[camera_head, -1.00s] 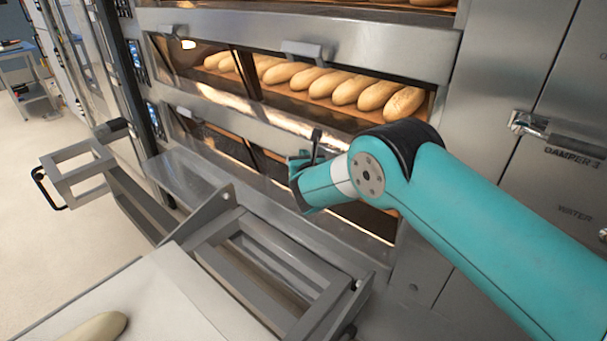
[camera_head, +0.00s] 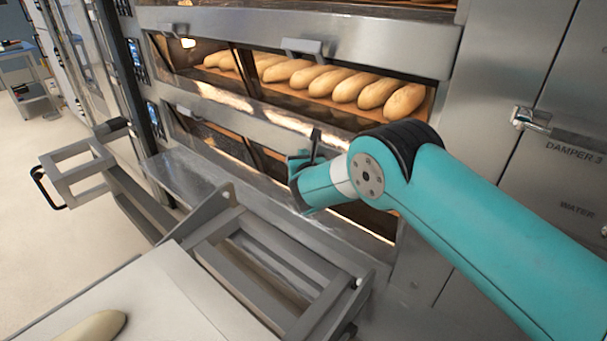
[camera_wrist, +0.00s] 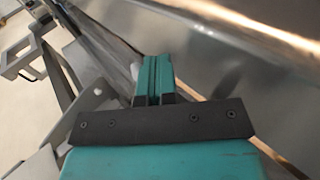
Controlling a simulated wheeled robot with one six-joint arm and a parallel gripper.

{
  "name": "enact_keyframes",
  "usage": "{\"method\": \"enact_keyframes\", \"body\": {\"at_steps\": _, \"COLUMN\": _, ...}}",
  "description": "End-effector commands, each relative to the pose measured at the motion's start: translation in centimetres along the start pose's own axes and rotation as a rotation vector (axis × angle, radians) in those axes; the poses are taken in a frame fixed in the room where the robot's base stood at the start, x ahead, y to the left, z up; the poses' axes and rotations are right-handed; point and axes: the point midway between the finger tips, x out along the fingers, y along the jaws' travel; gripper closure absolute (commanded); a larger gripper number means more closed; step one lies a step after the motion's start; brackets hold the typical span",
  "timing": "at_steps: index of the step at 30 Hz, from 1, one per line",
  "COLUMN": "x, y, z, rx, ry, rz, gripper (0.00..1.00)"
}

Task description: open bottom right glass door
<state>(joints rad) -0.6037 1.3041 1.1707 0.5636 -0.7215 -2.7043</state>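The bottom right glass door (camera_head: 271,162) is the dark, tilted pane in the lower oven deck, and it looks closed. My arm covers much of it. My gripper (camera_head: 303,163) is in front of this door, near its upper edge. A small dark upright piece shows at the gripper; I cannot tell whether it is the door's handle or part of the gripper. In the wrist view the two teal fingers (camera_wrist: 154,78) lie close together, with only a thin dark line between them. No handle shows between them, and contact with the door cannot be made out.
The upper deck's glass door (camera_head: 290,85) with its handle (camera_head: 303,47) shows several loaves (camera_head: 345,88) behind it. A steel ledge (camera_head: 185,172) runs below the lower deck. A grey metal frame (camera_head: 262,258) and a white board (camera_head: 165,300) with dough stand in front. Steel panels with a latch (camera_head: 530,120) are at right.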

Motion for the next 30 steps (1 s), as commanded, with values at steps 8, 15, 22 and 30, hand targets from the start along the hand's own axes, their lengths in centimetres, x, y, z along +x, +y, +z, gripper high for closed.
{"method": "enact_keyframes", "body": {"at_steps": 8, "x": 0.0, "y": -0.3, "z": -2.9, "rx": -0.003, "ry": 0.016, "rz": -0.005, "gripper": 1.00}}
{"method": "enact_keyframes", "body": {"at_steps": 15, "x": 0.1, "y": -0.3, "z": -4.2, "rx": -0.003, "ry": 0.015, "rz": -0.006, "gripper": 1.00}}
{"method": "enact_keyframes", "body": {"at_steps": 22, "x": -0.9, "y": 0.1, "z": -3.3, "rx": -0.003, "ry": 0.014, "rz": -0.002, "gripper": 1.00}}
{"method": "enact_keyframes", "body": {"at_steps": 30, "x": -3.8, "y": 0.1, "z": -2.8, "rx": -0.004, "ry": 0.013, "rz": -0.001, "gripper": 1.00}}
